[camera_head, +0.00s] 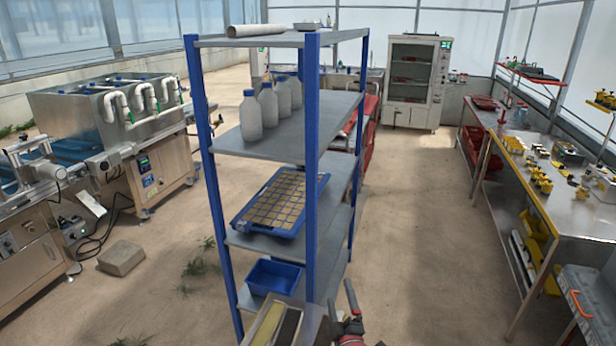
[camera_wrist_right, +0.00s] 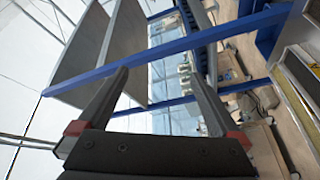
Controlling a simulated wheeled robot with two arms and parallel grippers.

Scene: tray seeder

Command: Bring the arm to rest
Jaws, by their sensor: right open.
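My right gripper (camera_head: 341,312) shows at the bottom centre of the head view, just right of the shelf rack's near blue post. In the right wrist view its two dark fingers (camera_wrist_right: 160,95) are spread apart with nothing between them. The blue-posted shelf rack (camera_head: 309,200) stands close in front of me. It also shows tilted behind the fingers in the wrist view (camera_wrist_right: 185,48). I cannot tell whether the gripper touches the rack. My left gripper is not in view.
The rack holds white bottles (camera_head: 251,115), a blue seed tray (camera_head: 246,226) and a blue bin (camera_head: 272,278). A long workbench (camera_head: 570,215) stands at the right, machines (camera_head: 110,110) at the left. A block (camera_head: 121,258) lies on the floor. The floor between rack and bench is clear.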

